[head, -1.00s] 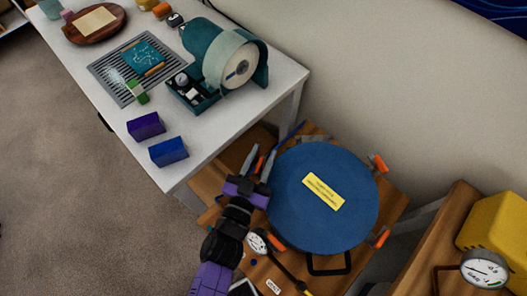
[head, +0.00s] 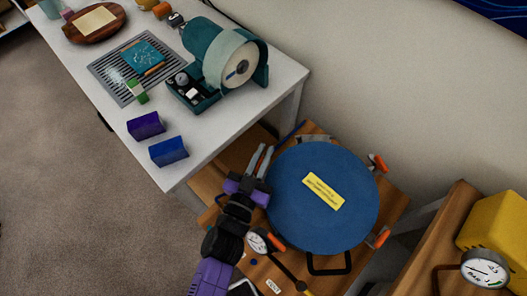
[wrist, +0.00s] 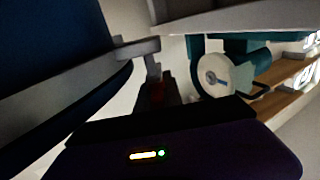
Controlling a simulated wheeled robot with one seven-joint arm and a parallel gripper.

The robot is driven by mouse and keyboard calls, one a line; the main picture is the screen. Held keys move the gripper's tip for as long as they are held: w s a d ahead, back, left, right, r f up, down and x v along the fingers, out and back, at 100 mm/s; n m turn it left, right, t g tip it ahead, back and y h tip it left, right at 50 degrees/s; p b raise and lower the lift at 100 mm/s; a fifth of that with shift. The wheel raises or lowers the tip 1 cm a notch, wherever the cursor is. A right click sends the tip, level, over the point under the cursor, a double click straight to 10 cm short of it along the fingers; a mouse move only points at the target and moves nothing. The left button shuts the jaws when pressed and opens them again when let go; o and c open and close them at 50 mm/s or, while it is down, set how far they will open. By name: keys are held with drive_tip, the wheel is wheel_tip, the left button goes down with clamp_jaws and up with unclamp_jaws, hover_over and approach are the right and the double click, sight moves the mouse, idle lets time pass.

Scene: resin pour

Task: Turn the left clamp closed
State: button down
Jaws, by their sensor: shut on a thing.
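The round blue lid (head: 322,197) with a yellow label (head: 323,191) sits on a wooden stand. My gripper (head: 262,158) is at the lid's upper left edge, its fingers close together on the left clamp's handle. That handle is hidden by the fingers in the head view. In the wrist view a dark red piece, likely the left clamp's handle (wrist: 157,92), shows dimly beyond my gripper's dark body, below a grey bracket (wrist: 150,58) beside the dark blue vessel (wrist: 50,60). Whether the clamp is turned closed cannot be told.
Other orange clamp handles are at upper right (head: 377,163), lower right (head: 378,237) and lower left (head: 276,242) of the lid. A gauge (head: 258,241) is beside my arm. The white table (head: 215,140) with a teal machine (head: 205,50) stands close at upper left.

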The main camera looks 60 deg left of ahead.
drive_tip(key=shift+f+m+t+h+b, duration=0.15)
drive_tip(key=shift+m+t+h+b, duration=0.15)
drive_tip(key=shift+h+b, duration=0.1)
drive_tip(key=m+t+h+b, duration=0.2)
drive_tip(key=h+b, duration=0.1)
drive_tip(key=shift+w+d+f+m, duration=0.15)
drive_tip(key=shift+w+d+m, duration=0.05)
drive_tip(key=shift+d+m, duration=0.1)
drive_tip(key=shift+d+r+m+t+h+b, duration=0.1)
drive_tip(key=shift+d+m+h+b, duration=0.3)
drive_tip(key=shift+m+h+b, duration=1.4)
drive_tip(key=shift+d+r+m+t+h+b, duration=0.1)
drive_tip(key=shift+d+m+h+b, duration=0.3)
drive_tip(key=shift+m+h+b, duration=1.4)
drive_tip(key=shift+d+r+m+t+h+b, duration=0.1)
drive_tip(key=shift+d+m+h+b, duration=0.45)
drive_tip(key=shift+h+b, duration=2.35)
drive_tip(key=shift+a+m+h+p, duration=0.15)
drive_tip(key=shift+m+h+p, duration=0.15)
drive_tip(key=shift+h, duration=0.2)
drive_tip(key=c, duration=1.5)
unclamp_jaws()
